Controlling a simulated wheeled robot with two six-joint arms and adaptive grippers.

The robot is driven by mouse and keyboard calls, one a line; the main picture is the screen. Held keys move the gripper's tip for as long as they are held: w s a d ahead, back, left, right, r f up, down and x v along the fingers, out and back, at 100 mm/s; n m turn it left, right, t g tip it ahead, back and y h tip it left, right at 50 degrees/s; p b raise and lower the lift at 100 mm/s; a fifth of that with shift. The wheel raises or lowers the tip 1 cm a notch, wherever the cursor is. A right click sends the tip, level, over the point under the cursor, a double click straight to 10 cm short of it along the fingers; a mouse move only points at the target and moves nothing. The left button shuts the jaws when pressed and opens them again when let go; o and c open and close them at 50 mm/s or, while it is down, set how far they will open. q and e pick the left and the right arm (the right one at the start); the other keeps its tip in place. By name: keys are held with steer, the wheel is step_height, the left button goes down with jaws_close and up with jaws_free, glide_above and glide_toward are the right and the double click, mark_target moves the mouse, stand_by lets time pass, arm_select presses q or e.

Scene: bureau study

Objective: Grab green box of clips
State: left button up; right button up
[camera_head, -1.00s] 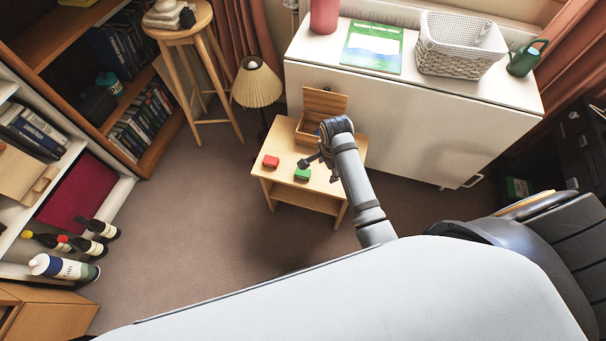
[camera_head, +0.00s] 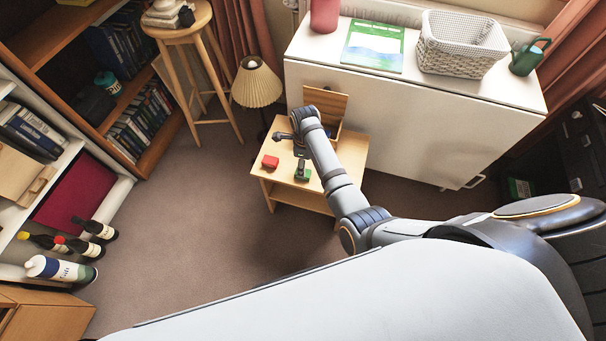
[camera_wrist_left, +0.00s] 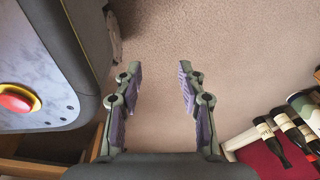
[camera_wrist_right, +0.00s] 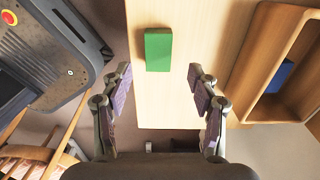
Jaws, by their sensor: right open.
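The green box of clips (camera_head: 308,175) is on the small wooden table (camera_head: 283,183), partly covered by my right gripper in the head view. The right wrist view shows the whole green box (camera_wrist_right: 158,48) upright in the picture, just ahead of the gap between the fingertips. My right gripper (camera_wrist_right: 160,72) is open and empty above the table, with the box not between its pads.
An open wooden box (camera_wrist_right: 248,95) holding a blue item (camera_wrist_right: 281,76) stands at the table's back, right of the gripper in the right wrist view. A lamp (camera_head: 256,84) and a white cabinet (camera_head: 420,110) are close behind. Carpet in front is clear.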

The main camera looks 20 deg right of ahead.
step_height(320, 180, down, 4)
steer(key=shift+s+a+f+b, duration=0.1)
steer(key=shift+f+b, duration=0.15)
steer(key=shift+b, duration=0.5)
steer(key=shift+f, duration=0.35)
arm_select(q)
steer(key=w, duration=0.3)
arm_select(e)
steer(key=shift+c, duration=0.3)
steer(key=c, duration=1.2)
steer(key=shift+r, duration=0.15)
